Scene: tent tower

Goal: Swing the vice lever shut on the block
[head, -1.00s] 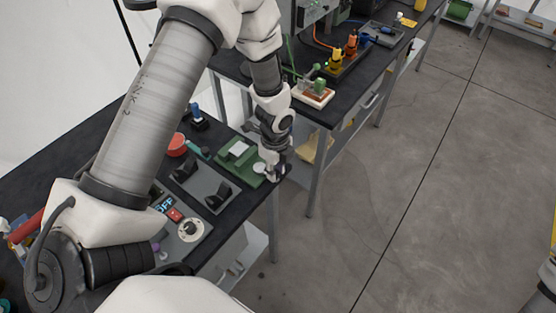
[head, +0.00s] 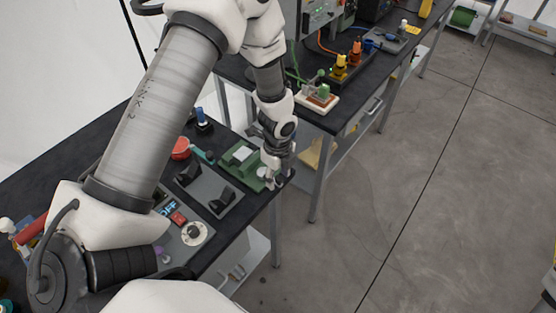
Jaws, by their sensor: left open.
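The vice (head: 228,164) is a green fixture near the right edge of the near bench. A pale grey block (head: 241,154) sits on it. My left gripper (head: 277,182) is open and points down at the vice's right end, by the bench edge. A small pale round part shows beside its fingers; I cannot tell whether it is the lever's knob. The lever is not clear, and the wrist and fingers hide part of that end. I cannot tell whether the fingers touch anything. My right gripper is not in view.
A grey panel with two black blocks (head: 221,196) lies in front of the vice. A red round object (head: 181,148) and a blue-topped item (head: 203,118) stand behind. A second bench (head: 318,124) with tools stands beyond a gap. Open floor lies to the right.

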